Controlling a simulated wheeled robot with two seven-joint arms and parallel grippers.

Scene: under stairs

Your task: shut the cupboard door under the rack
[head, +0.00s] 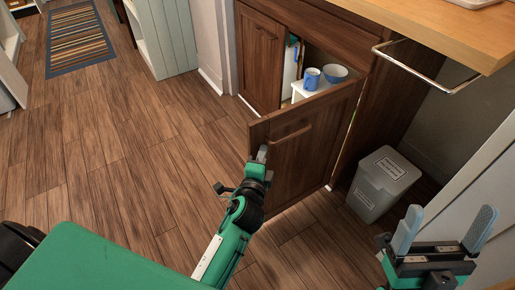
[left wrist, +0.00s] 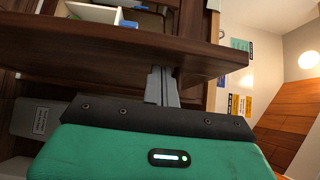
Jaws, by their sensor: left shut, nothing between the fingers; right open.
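The dark wood cupboard door (head: 312,150) stands partly open, swung out from the cabinet with its free edge to the left. It has a bar handle (head: 291,138) on its outer face. My left gripper (head: 262,153) is shut and empty, with its fingertips at the door near the free edge. In the left wrist view the shut fingers (left wrist: 161,85) reach up to the dark door panel (left wrist: 110,40); whether they touch it I cannot tell. My right gripper (head: 443,232) is open and empty at the lower right, away from the door.
A grey bin (head: 382,184) stands right of the door. A metal rail (head: 430,83) juts below the wooden counter (head: 445,25). The floor (head: 140,160) left is clear.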

